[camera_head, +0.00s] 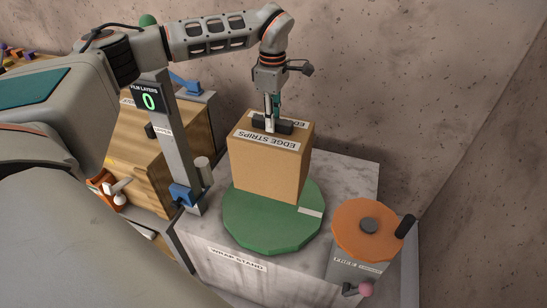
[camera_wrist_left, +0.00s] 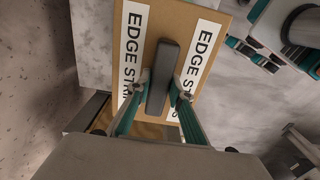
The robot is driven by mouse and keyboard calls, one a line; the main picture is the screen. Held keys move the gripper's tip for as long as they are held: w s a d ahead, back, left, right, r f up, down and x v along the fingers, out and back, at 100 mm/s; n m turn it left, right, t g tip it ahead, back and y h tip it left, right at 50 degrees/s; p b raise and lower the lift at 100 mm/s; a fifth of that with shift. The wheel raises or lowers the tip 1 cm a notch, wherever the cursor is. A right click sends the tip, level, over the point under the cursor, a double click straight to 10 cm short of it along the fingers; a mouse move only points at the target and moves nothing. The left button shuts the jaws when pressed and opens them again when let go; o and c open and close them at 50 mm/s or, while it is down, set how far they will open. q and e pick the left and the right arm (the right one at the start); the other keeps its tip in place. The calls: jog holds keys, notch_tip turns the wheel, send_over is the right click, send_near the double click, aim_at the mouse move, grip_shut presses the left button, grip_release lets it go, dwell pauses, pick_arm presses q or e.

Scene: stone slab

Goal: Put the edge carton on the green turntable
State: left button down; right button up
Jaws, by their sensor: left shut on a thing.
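The edge carton (camera_head: 270,167) is a brown box with white "EDGE STRIPS" labels and a dark handle on top. In the head view it stands upright on, or just above, the green turntable (camera_head: 262,230); I cannot tell whether it touches. My left gripper (camera_head: 271,122) is above the carton, shut on its handle. The left wrist view shows both fingertips (camera_wrist_left: 160,92) pinching the dark handle (camera_wrist_left: 164,62) between the labels on the carton top (camera_wrist_left: 190,12). The turntable's far part is hidden behind the carton.
The turntable sits on a marble-patterned wrap stand (camera_head: 215,245). A grey post (camera_head: 172,135) with a "FILM LAYERS 0" display stands to its left. An orange disc (camera_head: 367,228) with a crank is at the front right. A wooden box (camera_head: 140,150) is behind the post. A wall closes the back.

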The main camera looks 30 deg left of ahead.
pick_arm(q)
notch_tip(320, 180, down, 12)
jog(key=shift+w+f, duration=0.15)
jog(key=shift+f, duration=0.1)
dwell(0.4)
jog(key=shift+f, duration=0.1)
jog(key=c, duration=1.8)
grip_release()
jog(key=shift+f, duration=0.1)
jog(key=shift+c, duration=0.2)
notch_tip(320, 180, up, 12)
jog(key=shift+r, duration=0.15)
